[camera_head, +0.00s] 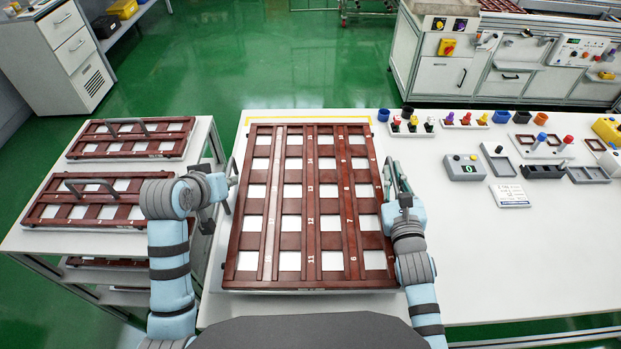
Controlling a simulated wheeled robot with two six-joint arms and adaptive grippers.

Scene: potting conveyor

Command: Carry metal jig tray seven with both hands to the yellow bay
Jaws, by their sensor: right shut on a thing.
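A large metal jig tray (309,226) with a dark red grid frame and pale square cells lies flat in the middle of the white table. Numbers run along its bars; I cannot read a tray number. The yellow bay line (308,119) shows just beyond its far edge; the rest of the bay outline is mostly hidden under or beside the tray. My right gripper (392,182) is shut on the tray's right side handle. My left gripper (231,182) is at the tray's left side, by the handle there; its fingers are too small to judge.
A side table (80,242) at left holds two smaller handled red trays (131,139), with more on a lower shelf. To the right, the table has coloured pegs, small boxes, a grey counter box (463,167) and a label card (509,195). Bare tabletop lies at front right.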

